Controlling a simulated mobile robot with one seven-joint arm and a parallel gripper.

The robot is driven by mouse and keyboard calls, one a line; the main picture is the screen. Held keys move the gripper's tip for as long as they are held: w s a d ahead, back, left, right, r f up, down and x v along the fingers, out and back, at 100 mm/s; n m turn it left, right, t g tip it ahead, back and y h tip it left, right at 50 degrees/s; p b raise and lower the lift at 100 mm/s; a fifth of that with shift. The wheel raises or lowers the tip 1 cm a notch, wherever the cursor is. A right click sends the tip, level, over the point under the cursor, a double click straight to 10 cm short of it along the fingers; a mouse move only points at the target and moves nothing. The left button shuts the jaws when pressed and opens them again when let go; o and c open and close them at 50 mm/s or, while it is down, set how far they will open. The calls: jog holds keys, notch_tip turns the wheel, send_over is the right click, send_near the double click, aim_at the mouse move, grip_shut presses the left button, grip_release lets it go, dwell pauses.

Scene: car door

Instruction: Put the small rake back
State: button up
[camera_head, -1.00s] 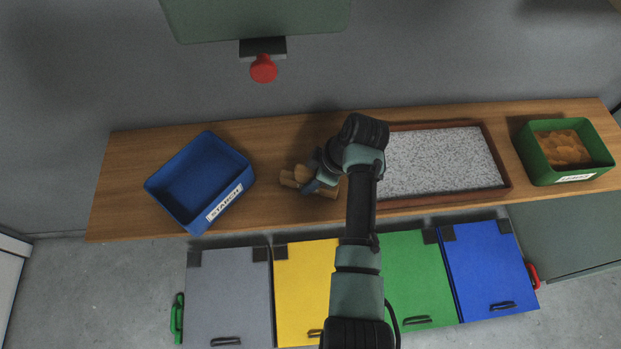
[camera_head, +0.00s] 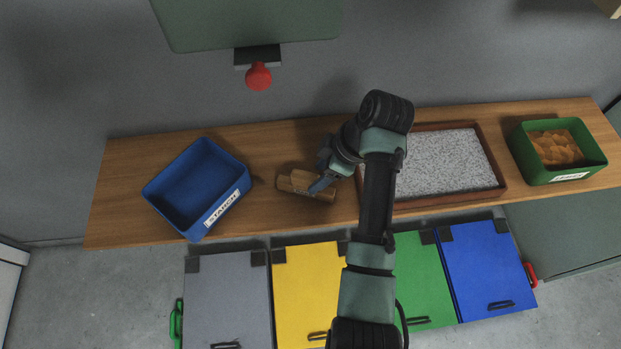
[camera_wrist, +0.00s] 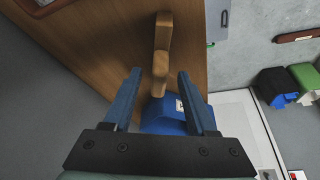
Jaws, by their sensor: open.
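A small light-brown wooden item (camera_head: 305,185) lies on the wooden counter, left of the gravel tray (camera_head: 498,150). No rake teeth show, so I cannot tell whether it is the small rake or a rest for it. My gripper (camera_head: 318,187) is at its right side and hides part of it. In the wrist view, my gripper (camera_wrist: 159,72) is open with two blue fingers. The wooden item (camera_wrist: 162,45) stretches away from the gap between the fingertips; I cannot tell whether they touch it. My arm hides the tray's left part.
A blue bin labelled STARCH (camera_head: 165,188) stands on the counter (camera_head: 120,190) at left. A green bin (camera_head: 594,150) with brown contents stands at far right. A red knob (camera_head: 258,77) sticks out above. Coloured panels line the counter's front.

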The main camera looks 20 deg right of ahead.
jog(key=v, duration=0.5)
jog(key=shift+f, duration=0.1)
dwell(0.4)
